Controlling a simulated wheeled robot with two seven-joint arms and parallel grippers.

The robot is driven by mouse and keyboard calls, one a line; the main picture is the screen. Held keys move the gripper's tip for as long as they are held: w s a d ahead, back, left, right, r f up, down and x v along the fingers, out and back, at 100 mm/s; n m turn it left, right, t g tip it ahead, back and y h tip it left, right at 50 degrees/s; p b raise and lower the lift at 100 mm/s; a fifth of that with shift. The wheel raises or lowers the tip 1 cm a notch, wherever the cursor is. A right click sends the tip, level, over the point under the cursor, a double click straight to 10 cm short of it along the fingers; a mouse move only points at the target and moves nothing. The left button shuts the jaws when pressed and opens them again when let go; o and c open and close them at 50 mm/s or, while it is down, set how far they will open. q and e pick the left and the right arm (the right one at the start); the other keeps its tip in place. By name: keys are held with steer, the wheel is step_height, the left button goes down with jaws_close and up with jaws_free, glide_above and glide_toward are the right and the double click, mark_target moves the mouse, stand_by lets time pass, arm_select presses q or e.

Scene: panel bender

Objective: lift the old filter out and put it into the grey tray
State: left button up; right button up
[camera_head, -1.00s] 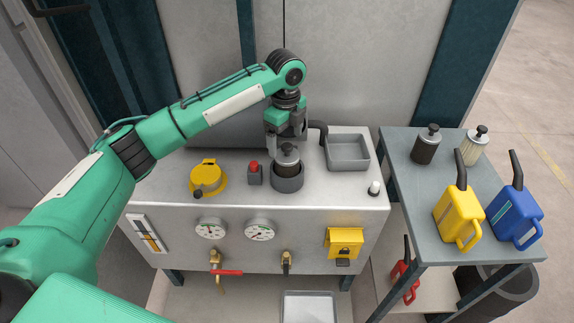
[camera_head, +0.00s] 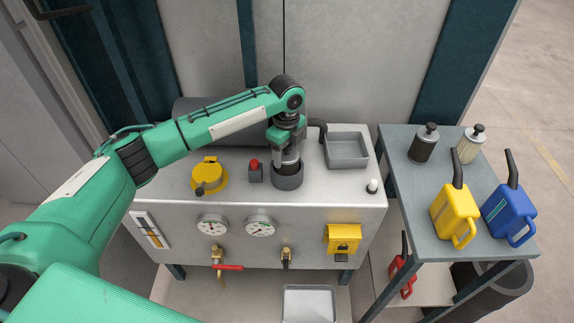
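The old filter (camera_head: 287,168) stands upright in the dark grey round housing (camera_head: 287,182) on the machine's top. Its dark lower body sits inside the housing, and its knob is hidden by my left gripper. My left gripper (camera_head: 288,155) points down at the top of the filter, with its fingers at the filter's upper part. I cannot tell whether the fingers are shut on it. The grey tray (camera_head: 347,163) is empty and lies to the right of the housing on the same top. My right gripper is not in view.
A yellow cap (camera_head: 209,178) and a red button (camera_head: 254,171) lie left of the housing. A black pipe stands between housing and tray. The side table at right holds a dark filter (camera_head: 423,145), a pale filter (camera_head: 468,146), a yellow can (camera_head: 455,212) and a blue can (camera_head: 510,215).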

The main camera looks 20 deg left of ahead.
arm_select(q)
steer(key=c, duration=0.6)
steer(key=shift+r, duration=0.1)
steer(key=shift+r+b, duration=1.75)
steer(key=shift+r, duration=8.2)
